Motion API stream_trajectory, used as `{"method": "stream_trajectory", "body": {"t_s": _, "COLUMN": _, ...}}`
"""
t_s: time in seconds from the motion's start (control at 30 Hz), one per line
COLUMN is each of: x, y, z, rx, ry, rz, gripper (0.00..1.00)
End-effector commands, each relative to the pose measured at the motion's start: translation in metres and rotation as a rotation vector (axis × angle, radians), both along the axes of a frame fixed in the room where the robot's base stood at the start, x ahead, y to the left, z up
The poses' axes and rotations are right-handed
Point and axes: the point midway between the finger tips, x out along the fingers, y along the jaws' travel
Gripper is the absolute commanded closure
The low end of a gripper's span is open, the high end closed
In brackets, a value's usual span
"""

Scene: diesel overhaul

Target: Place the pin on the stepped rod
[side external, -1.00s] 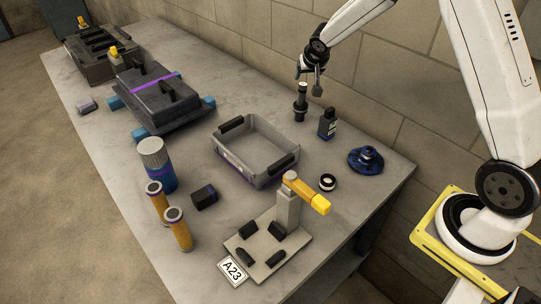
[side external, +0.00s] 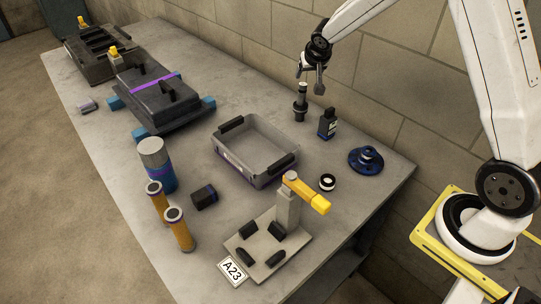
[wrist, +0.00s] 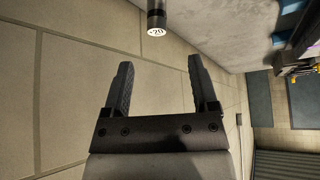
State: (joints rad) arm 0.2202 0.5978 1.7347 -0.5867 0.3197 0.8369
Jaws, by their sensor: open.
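The stepped rod (side external: 300,112) stands upright near the table's back edge in the side view, dark with a wider collar low down. A narrow grey cylinder, seemingly the pin (side external: 303,90), stands upright at its top; I cannot make out the seam between them. In the wrist view a round pale end face marked "-20" on a dark cylinder (wrist: 156,22) shows at the top edge, beyond my fingertips. My gripper (side external: 309,83) is open above the rod, apart from it. Its two fingers, with nothing between them, also show in the wrist view (wrist: 160,62).
A dark bottle (side external: 327,124) and a blue stepped part (side external: 366,160) stand right of the rod. A grey open bin (side external: 228,163) is in front, with a white ring (side external: 327,182) beside it. The block wall (side external: 400,85) is close behind.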

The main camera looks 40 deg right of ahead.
Motion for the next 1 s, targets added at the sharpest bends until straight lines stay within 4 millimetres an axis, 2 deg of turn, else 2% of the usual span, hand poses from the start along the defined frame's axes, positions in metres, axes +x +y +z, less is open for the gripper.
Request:
{"method": "stream_trajectory", "body": {"t_s": 0.17, "x": -0.021, "y": 0.020, "z": 0.004, "rx": 0.008, "ry": 0.035, "rz": 0.050, "gripper": 0.24}}
{"method": "stream_trajectory", "body": {"t_s": 0.27, "x": -0.042, "y": 0.038, "z": 0.005, "rx": 0.017, "ry": 0.071, "rz": 0.099, "gripper": 0.24}}
{"method": "stream_trajectory", "body": {"t_s": 0.47, "x": -0.103, "y": 0.081, "z": 0.007, "rx": 0.038, "ry": 0.157, "rz": 0.232, "gripper": 0.24}}
{"method": "stream_trajectory", "body": {"t_s": 0.6, "x": -0.151, "y": 0.108, "z": 0.005, "rx": 0.056, "ry": 0.216, "rz": 0.330, "gripper": 0.24}}
{"method": "stream_trajectory", "body": {"t_s": 0.8, "x": -0.216, "y": 0.137, "z": 0.000, "rx": 0.079, "ry": 0.283, "rz": 0.456, "gripper": 0.24}}
{"method": "stream_trajectory", "body": {"t_s": 0.9, "x": -0.238, "y": 0.146, "z": -0.003, "rx": 0.088, "ry": 0.305, "rz": 0.500, "gripper": 0.24}}
{"method": "stream_trajectory", "body": {"t_s": 1.0, "x": -0.252, "y": 0.151, "z": -0.005, "rx": 0.093, "ry": 0.318, "rz": 0.526, "gripper": 0.24}}
